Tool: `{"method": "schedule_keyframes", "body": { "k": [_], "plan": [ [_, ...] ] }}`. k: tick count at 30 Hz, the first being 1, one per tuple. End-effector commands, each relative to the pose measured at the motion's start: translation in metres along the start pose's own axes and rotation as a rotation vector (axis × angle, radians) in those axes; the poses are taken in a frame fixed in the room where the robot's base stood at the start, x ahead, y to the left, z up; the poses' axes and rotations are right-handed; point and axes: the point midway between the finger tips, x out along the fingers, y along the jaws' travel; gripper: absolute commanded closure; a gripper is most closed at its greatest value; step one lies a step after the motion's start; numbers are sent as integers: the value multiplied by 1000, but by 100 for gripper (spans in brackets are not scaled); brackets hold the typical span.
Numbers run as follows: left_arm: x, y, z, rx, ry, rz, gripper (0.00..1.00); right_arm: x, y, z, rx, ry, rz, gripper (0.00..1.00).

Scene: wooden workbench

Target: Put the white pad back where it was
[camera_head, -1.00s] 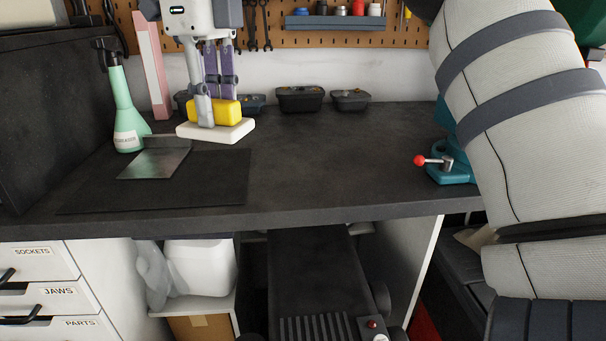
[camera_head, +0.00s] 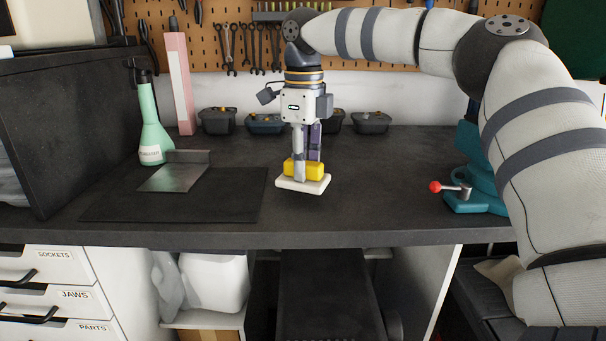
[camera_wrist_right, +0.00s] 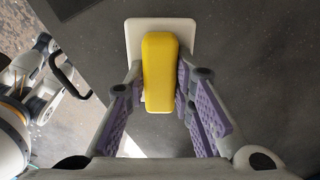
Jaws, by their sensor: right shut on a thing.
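The white pad (camera_head: 303,185) is a flat white block with a yellow grip (camera_head: 304,169) on top. It is level at or just above the bench, right of the dark mat; I cannot tell whether it touches the bench. My right gripper (camera_head: 307,160) points down and is shut on the yellow grip. In the right wrist view, the yellow grip (camera_wrist_right: 160,70) sits between the purple-lined fingers, and the white pad (camera_wrist_right: 133,40) shows behind it. My left gripper is not in view.
A dark mat (camera_head: 225,208) with a metal plate (camera_head: 174,178) lies at left, by a green spray bottle (camera_head: 154,135). Several dark bins line the back, one at far left (camera_head: 217,121). A teal vise (camera_head: 475,199) stands at right.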

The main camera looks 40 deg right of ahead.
Motion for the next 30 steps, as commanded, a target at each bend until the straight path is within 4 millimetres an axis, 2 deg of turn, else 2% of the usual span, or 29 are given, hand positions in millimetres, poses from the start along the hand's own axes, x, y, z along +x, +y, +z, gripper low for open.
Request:
{"method": "schedule_keyframes", "body": {
  "k": [1,4,14,15,17,26,30],
  "plan": [
    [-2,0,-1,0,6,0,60,9,2,0,-4,2,1,100],
    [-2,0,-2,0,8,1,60,20,2,0,-3,0,0,100],
    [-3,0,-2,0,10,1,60,24,2,0,-3,-1,0,100],
    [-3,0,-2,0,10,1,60,25,2,1,-3,-1,0,73],
    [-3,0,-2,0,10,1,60,25,2,1,-3,-1,0,59],
    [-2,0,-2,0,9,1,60,24,2,1,-3,0,0,57],
    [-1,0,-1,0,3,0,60,12,2,2,-1,-2,-2,57]
  ]
}}
